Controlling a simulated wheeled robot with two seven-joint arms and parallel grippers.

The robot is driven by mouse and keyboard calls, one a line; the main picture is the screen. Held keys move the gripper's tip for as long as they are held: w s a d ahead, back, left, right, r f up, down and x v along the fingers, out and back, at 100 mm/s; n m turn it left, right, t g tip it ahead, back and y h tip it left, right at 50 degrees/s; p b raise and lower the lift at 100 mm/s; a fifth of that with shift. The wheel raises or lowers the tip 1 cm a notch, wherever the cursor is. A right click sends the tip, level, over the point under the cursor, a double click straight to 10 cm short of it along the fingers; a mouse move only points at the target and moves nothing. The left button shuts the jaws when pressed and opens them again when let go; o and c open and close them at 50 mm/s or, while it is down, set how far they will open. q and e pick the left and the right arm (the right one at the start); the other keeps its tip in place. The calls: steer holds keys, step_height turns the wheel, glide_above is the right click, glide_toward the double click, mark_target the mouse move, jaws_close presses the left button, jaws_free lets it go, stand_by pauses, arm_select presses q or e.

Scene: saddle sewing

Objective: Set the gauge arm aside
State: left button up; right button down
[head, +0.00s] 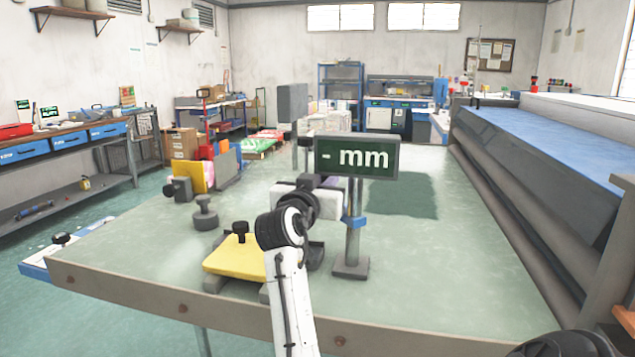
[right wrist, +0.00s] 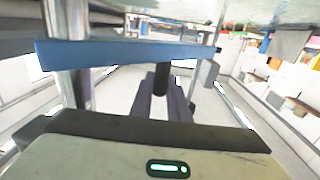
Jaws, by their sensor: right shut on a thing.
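The gauge arm (right wrist: 125,53) is a blue bar running across the right wrist view, beside a metal post. In the head view its blue part (head: 353,221) shows on the post (head: 352,245), under a dark display (head: 357,157) reading "- mm". My right gripper (right wrist: 161,95) is shut on a short dark cylinder (right wrist: 160,78) directly by the blue bar; it appears to be the bar's grip. In the head view, my arm hides the fingers and most of the bar. My left gripper is out of view.
A yellow plate with a dark knob (head: 233,261) lies on the green table (head: 450,250), left of my arm. Dark knobbed weights (head: 205,214) stand behind it. The table right of the post is clear, up to a long blue-topped machine (head: 550,145).

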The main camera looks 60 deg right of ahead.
steer(key=shift+r, duration=0.15)
steer(key=c, duration=1.7)
jaws_free()
steer(key=shift+b+v, duration=0.9)
steer(key=shift+v, duration=4.25)
